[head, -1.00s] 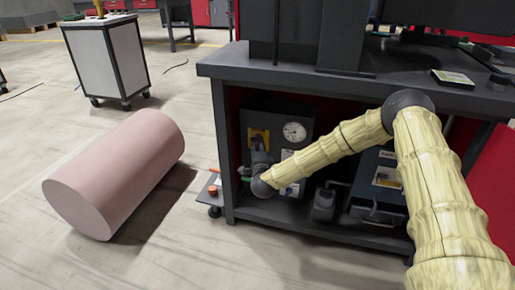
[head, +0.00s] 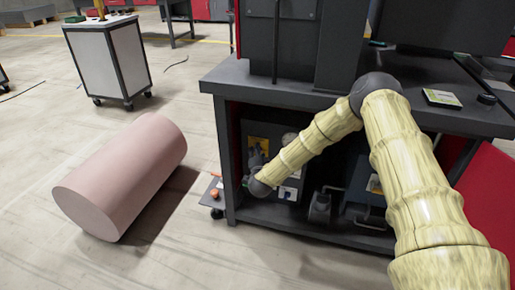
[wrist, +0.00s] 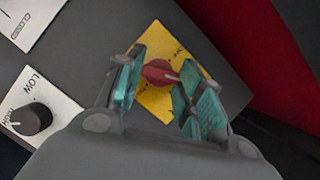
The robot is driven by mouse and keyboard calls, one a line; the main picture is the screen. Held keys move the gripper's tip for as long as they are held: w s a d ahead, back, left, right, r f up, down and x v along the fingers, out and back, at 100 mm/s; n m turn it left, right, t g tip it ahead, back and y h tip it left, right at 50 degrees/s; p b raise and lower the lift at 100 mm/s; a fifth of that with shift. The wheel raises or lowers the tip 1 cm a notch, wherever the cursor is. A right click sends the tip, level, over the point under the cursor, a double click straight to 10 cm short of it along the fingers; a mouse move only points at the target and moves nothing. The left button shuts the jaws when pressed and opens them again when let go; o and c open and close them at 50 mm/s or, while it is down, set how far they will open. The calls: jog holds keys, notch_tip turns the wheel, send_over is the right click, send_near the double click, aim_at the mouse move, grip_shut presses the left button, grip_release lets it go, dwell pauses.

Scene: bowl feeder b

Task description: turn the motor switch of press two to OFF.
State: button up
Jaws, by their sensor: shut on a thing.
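A red switch knob (wrist: 158,71) stands on a yellow plate (wrist: 155,101) in the wrist view. A pale pointer line shows on the knob, aimed toward the right finger; the plate's lettering is too small and covered to read. My gripper (wrist: 163,72) has its teal-padded fingers on both sides of the knob and is shut on it. In the head view my gripper (head: 254,167) is at the dark control panel under the bench, just below the yellow plate (head: 259,143). The knob is hidden there.
Beside the plate are a black LOW/HIGH knob (wrist: 32,118) and a CLOSED label (wrist: 32,20). The bench top (head: 290,92) overhangs the panel. A red wall (wrist: 235,50) is close at right in the wrist view. A pink cylinder (head: 125,175) lies on the floor at left.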

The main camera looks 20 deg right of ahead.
jog(key=shift+w+a+r+n+g+h+p, duration=0.1)
jog(key=shift+n+g+h+p, duration=0.6)
jog(key=shift+n+p, duration=0.95)
jog(key=shift+w+a+r+n+g+h+p, duration=0.1)
jog(key=shift+n+g+h+p, duration=0.55)
jog(key=shift+n+p, duration=0.95)
jog(key=shift+a+n+g+h+p, duration=0.1)
jog(key=shift+n+g+h+p, duration=0.35)
jog(key=shift+n+g+p, duration=1.1)
jog(key=shift+m+t+p, duration=0.3)
jog(key=shift+t+p, duration=0.3)
jog(key=shift+t, duration=0.1)
jog(key=o, duration=1)
jog(key=v, duration=1.2)
